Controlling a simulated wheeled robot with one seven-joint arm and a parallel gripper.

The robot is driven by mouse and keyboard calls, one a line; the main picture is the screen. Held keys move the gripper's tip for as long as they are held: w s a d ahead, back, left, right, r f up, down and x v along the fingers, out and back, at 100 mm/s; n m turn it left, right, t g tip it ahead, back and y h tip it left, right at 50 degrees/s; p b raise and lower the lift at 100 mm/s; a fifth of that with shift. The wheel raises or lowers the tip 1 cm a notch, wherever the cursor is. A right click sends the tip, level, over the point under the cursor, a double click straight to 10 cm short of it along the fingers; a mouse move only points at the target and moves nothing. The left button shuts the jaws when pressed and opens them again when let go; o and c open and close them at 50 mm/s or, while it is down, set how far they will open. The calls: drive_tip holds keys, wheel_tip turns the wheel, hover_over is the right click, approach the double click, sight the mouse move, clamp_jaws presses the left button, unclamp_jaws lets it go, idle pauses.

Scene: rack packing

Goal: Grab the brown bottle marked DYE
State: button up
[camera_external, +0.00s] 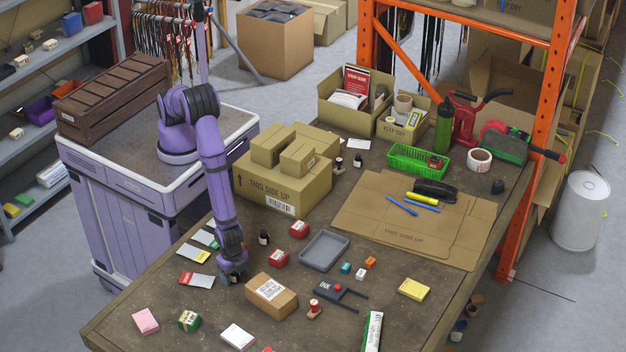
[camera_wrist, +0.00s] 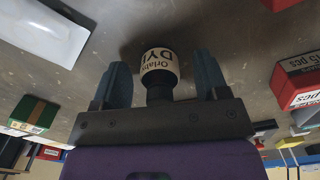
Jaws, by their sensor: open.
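A small dark bottle with a cream label reading DYE (camera_wrist: 160,62) stands between the two fingers of my gripper (camera_wrist: 161,82) in the wrist view. Its black neck points toward the gripper's palm. The fingers are open, with a gap on each side of the bottle. In the external view my gripper (camera_external: 233,277) is low over the near part of the table, left of a cardboard box (camera_external: 271,295). The bottle at the gripper is mostly hidden there by the fingers.
Another small dark bottle (camera_external: 264,238) stands behind my gripper. Red boxes (camera_external: 279,258), a grey tray (camera_external: 324,250), a green box (camera_external: 189,321) and a white box (camera_external: 238,336) lie around. Larger stacked cartons (camera_external: 283,190) stand farther back.

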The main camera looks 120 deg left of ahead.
drive_tip(key=c, duration=1.1)
drive_tip(key=shift+r, duration=0.15)
